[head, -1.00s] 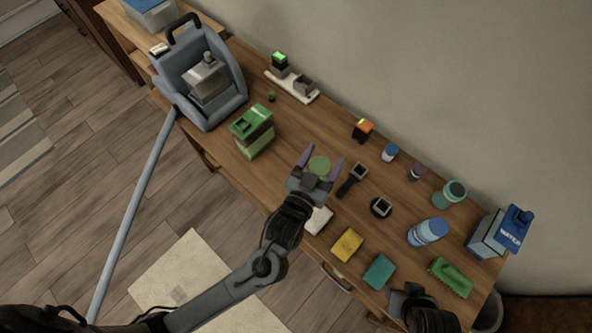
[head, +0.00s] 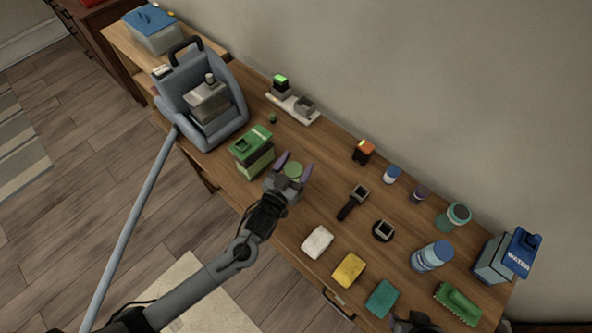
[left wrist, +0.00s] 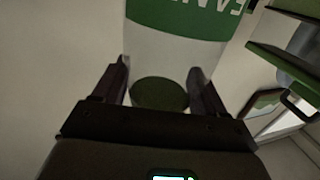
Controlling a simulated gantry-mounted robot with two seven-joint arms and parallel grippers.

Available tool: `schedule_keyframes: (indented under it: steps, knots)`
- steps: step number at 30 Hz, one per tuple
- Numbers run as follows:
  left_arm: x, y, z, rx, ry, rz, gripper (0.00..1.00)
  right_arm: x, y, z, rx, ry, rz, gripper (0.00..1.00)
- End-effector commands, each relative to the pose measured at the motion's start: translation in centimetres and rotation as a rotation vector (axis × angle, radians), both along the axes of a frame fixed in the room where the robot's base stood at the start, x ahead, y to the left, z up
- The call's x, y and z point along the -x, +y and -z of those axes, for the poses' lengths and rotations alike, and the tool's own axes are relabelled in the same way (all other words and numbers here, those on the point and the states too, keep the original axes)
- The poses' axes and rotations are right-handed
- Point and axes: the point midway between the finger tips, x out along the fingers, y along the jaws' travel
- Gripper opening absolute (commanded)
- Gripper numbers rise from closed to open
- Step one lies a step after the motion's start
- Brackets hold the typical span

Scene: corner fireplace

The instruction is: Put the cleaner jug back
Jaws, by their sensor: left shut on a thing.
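The cleaner jug, pale with a green label band (left wrist: 180,14) bearing partly readable white letters, fills the middle of the left wrist view. Its round green cap (left wrist: 160,93) lies between the fingers; in the head view the cap (head: 293,171) shows from above and hides most of the body. My left gripper (head: 294,167) is shut on the jug. It is just right of and in front of a green box-like container (head: 252,151), with a small gap in the picture. I cannot tell whether the jug's base touches the table. My right gripper (head: 415,324) is mostly cut off at the bottom edge.
The wooden table (head: 300,215) also holds a grey-blue machine (head: 232,92) at the back left, a white holder (head: 292,107), and a black hand tool (head: 352,203).

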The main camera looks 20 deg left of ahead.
Motion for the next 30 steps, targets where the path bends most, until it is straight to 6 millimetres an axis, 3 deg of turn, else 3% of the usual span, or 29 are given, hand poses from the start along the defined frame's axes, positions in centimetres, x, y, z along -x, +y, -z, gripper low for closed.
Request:
schedule_keyframes:
  steps: [6,20,21,25,30]
  knots:
    - [0.0,-0.1,2.7,-0.002,-0.001,0.001,0.0,0.0,0.1,0.6,-0.004,0.001,0.004,0.43]
    - [0.0,0.0,3.4,-0.001,-0.001,0.0,0.0,0.0,0.3,0.8,-0.011,0.001,0.007,0.43]
    - [0.0,0.0,3.4,-0.001,0.0,0.001,0.78,0.0,0.3,0.7,-0.011,0.002,0.007,0.43]
    - [0.0,0.0,3.4,-0.001,0.0,0.001,0.97,0.0,0.2,0.7,-0.011,0.002,0.007,0.43]
    - [0.1,0.0,3.4,-0.002,0.0,0.001,0.97,0.0,0.2,0.7,-0.008,0.001,0.006,0.43]
